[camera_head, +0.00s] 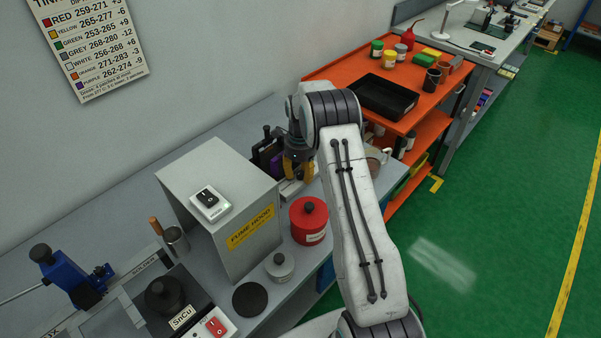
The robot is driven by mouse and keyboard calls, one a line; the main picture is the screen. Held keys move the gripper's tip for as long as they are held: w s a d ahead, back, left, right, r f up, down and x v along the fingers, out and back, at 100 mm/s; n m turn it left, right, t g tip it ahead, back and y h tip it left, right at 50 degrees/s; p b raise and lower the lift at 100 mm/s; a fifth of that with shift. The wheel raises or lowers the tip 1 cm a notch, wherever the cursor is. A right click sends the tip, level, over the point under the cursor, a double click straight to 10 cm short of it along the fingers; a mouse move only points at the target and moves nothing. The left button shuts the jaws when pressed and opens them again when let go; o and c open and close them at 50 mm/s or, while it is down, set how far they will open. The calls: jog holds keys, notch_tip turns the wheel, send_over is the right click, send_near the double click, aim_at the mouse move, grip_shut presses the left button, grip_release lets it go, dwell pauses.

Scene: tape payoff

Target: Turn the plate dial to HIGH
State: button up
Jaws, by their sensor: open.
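I cannot make out a plate dial or a HIGH mark in this view. My gripper (298,172) points down over the grey bench, just right of the fume hood (225,190). Its yellowish fingers are open, and I see nothing held between them. A small pale item (290,189) shows on the bench by the fingers, too small and too covered to name. My arm and gripper hide part of the bench behind and below them.
Dark and purple upright items (266,155) stand close left of my gripper. A red lidded pot (308,222) and a small grey lidded pot (279,266) stand in front. An orange cart (330,72) carries a black tray (384,97). Green floor at right is open.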

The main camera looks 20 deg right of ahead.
grip_shut()
jog(key=shift+f+m+b, duration=0.1)
jog(key=shift+m+b, duration=0.3)
jog(key=shift+b, duration=0.05)
jog(key=shift+m, duration=0.4)
jog(key=shift+c, duration=0.3)
grip_release()
jog(key=shift+r+n, duration=0.25)
jog(key=shift+n, duration=0.05)
